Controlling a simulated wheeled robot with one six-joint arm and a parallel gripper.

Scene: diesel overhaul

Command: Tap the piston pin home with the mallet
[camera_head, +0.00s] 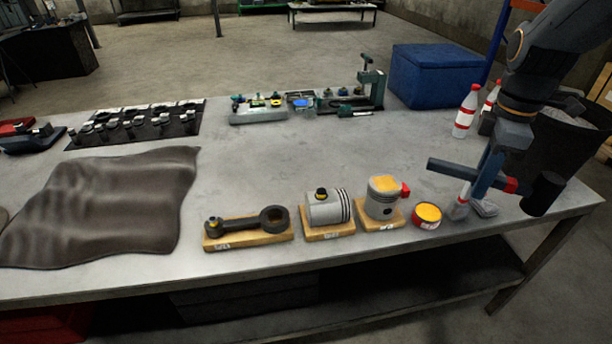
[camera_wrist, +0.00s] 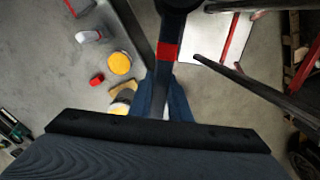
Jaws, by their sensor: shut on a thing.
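My gripper (camera_head: 487,178) is at the right end of the bench, raised above it, and shut on the handle of the mallet (camera_head: 543,194). The mallet lies roughly level, its black head to the right and its handle end to the left; its red band also shows in the wrist view (camera_wrist: 168,52). A grey ringed piston (camera_head: 328,210) lies on its side on a wooden block (camera_head: 330,236). A short dark pin with a yellowish end (camera_head: 321,193) stands up from its upper side, apart from the mallet. How deep it sits is unclear.
An upright piston (camera_head: 381,203) with a red side piece, a connecting rod (camera_head: 245,224) and a yellow-topped red tin (camera_head: 427,215) stand along the front. A white bottle-like thing (camera_head: 460,208) is below my gripper. A blue box (camera_head: 430,75) stands behind. The bench middle is clear.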

